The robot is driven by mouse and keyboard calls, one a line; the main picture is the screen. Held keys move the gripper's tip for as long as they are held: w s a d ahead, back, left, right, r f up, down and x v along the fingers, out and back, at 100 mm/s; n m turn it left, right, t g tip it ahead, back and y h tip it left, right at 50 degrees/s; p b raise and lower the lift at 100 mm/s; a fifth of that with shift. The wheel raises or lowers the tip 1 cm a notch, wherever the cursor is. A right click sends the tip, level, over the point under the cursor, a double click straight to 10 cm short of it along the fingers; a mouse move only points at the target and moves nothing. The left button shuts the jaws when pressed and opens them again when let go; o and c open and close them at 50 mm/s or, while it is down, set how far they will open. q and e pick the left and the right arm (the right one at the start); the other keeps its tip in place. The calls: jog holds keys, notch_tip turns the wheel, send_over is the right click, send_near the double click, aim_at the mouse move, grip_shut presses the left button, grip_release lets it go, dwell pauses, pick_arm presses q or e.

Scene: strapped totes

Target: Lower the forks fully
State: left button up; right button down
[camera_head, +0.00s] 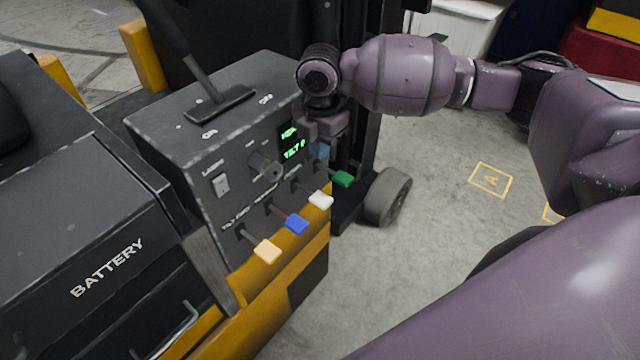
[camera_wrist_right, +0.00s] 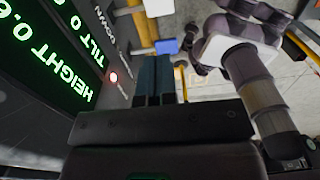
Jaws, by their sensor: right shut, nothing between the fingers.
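The forklift's control box (camera_head: 215,120) carries four knobbed levers on its right face: orange (camera_head: 267,251), blue (camera_head: 296,224), white (camera_head: 320,200) and green (camera_head: 343,179). My right gripper (camera_head: 320,150) points down close to the box, just above and left of the green knob. In the right wrist view its dark teal fingers (camera_wrist_right: 154,80) are together with nothing between them. A blue knob (camera_wrist_right: 167,46) shows beyond the fingertips. A display (camera_head: 291,142) glows green; in the wrist view it (camera_wrist_right: 45,45) reads HEIGHT, digits cut off. The forks and my left gripper are out of sight.
A black battery housing (camera_head: 90,235) fills the lower left. The black mast (camera_head: 372,80) stands behind my right gripper, with a grey wheel (camera_head: 388,197) below it. Open concrete floor (camera_head: 430,230) lies to the right. Coloured bins (camera_head: 610,55) stand at the upper right.

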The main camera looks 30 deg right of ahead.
aim_at(320, 199)
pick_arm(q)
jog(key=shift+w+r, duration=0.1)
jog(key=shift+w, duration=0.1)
pick_arm(e)
notch_tip(320, 199, down, 14)
dwell(0.4)
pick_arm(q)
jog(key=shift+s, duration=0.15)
